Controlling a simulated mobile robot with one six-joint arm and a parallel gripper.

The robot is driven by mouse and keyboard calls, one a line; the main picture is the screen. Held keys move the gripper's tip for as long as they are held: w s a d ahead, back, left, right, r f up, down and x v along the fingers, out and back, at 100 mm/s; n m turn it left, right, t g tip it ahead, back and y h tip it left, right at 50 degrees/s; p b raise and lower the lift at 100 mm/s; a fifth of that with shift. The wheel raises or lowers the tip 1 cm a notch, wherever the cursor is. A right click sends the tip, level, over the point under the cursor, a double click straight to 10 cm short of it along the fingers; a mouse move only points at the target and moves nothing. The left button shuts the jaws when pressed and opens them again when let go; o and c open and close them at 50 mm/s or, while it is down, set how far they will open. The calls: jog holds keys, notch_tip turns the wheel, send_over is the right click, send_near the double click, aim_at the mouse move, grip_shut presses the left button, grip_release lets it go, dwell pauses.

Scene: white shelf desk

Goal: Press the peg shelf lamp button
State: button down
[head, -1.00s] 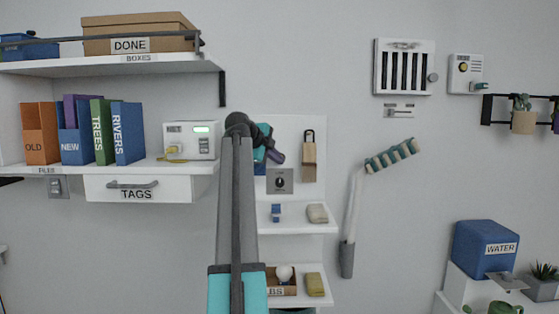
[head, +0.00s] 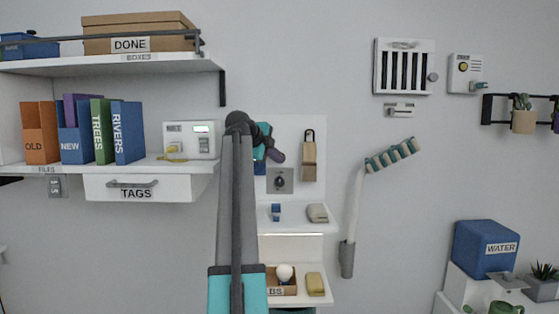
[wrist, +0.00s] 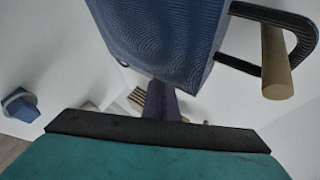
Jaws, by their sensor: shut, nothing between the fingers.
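The peg shelf (head: 304,129) is a white wall panel with small shelves, right of my arm in the head view. A grey square plate with a dark round button or knob (head: 280,182) is on it; I cannot tell for certain that this is the lamp button. A bright glow (head: 297,237) shows beneath the middle shelf. My gripper (head: 275,154) is shut and empty, appearing just above the plate; I cannot tell whether it touches anything.
A wooden piece on a black loop (head: 309,160) hangs right of the plate. The middle shelf holds a blue item (head: 276,212) and a beige block (head: 317,213). Below are a brown box (head: 287,290) and yellow block (head: 315,284).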

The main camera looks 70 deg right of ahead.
jog(key=shift+s+a, duration=0.15)
jog(key=shift+a, duration=0.3)
dwell(0.5)
jog(key=s+a, duration=0.2)
jog(key=a, duration=0.3)
jog(key=shift+a, duration=0.3)
jog(key=shift+s, duration=0.2)
dwell(0.6)
